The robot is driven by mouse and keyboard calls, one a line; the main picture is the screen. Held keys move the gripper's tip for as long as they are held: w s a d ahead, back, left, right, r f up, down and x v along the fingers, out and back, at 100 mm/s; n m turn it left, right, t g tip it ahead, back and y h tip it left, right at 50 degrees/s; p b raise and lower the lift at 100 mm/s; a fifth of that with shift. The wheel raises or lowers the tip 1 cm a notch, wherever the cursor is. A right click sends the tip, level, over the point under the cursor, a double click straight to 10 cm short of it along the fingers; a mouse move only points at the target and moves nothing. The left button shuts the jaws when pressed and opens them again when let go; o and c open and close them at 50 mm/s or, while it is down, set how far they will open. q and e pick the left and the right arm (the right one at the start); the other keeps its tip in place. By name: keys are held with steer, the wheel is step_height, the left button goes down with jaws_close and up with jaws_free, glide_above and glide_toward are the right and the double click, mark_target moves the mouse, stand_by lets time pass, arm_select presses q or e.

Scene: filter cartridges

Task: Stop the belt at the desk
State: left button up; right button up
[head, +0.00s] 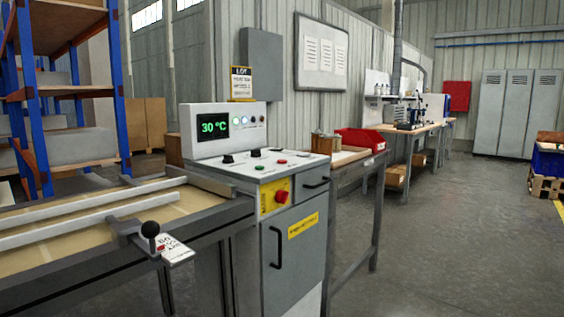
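The control desk (295,235) is a grey cabinet in the middle of the head view. Its display (214,126) reads 30 °C in green. Knobs and small red and green buttons sit on its sloped top panel (255,164). A red mushroom button (281,196) on a yellow plate is on the front. The belt (80,225), tan with pale guide rails, runs in from the left up to the desk. Whether it moves cannot be told. A lever with a black ball knob (150,230) and a white tag (168,250) is on its near edge. Neither gripper is in view.
A side table (350,165) with a red bin (360,139) stands right of the desk. A workbench (415,130) and grey lockers (515,112) are farther back. A blue-posted shelf rack (118,80) is at the left.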

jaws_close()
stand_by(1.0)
